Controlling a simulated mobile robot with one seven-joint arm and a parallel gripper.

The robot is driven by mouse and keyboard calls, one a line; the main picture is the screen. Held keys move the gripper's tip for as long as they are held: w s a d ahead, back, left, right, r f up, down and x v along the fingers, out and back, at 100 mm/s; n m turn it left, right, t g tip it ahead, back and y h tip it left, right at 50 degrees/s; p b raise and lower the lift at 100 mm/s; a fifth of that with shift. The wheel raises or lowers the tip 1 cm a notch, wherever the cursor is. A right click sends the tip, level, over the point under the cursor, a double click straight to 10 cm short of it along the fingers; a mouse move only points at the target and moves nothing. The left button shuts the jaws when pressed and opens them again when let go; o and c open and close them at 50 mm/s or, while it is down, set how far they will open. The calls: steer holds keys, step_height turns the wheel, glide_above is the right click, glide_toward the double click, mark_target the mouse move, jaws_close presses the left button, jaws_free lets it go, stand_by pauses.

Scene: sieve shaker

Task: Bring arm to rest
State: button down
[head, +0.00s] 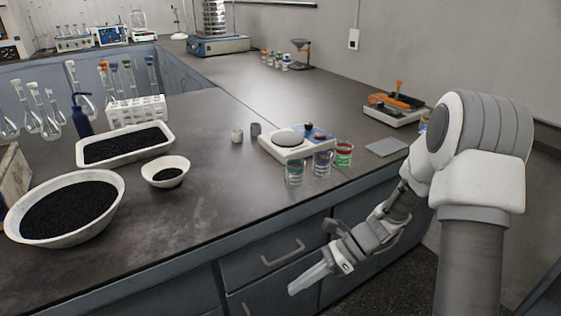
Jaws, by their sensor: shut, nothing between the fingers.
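My arm rises at the right of the head view and bends down to the left, in front of the bench's front edge. My gripper (309,279) points down and left beside the drawer fronts, below the level of the bench top. Its fingers are together with nothing between them. It is apart from the bench objects and appears clear of the drawer handle (283,253).
On the dark bench (225,195) stand a balance (291,141), several small beakers (322,162), a bowl (68,205) and a tray (125,145) of black grains, and a small dish (166,172). A sieve shaker (217,44) stands at the back.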

steer(key=s+d+r+n+t+h, duration=0.5)
steer(key=s+r+n, duration=0.1)
steer(key=r+n, duration=0.45)
steer(key=s+d+r+n+t+h, duration=0.4)
steer(key=s+r+n+h, duration=0.2)
steer(key=r+n, duration=0.45)
step_height(320, 180, up, 23)
steer(key=m+p, duration=0.1)
steer(key=p, duration=2)
steer(key=shift+s+d+m, duration=0.3)
steer(key=shift+d, duration=0.05)
steer(key=shift+a, duration=0.1)
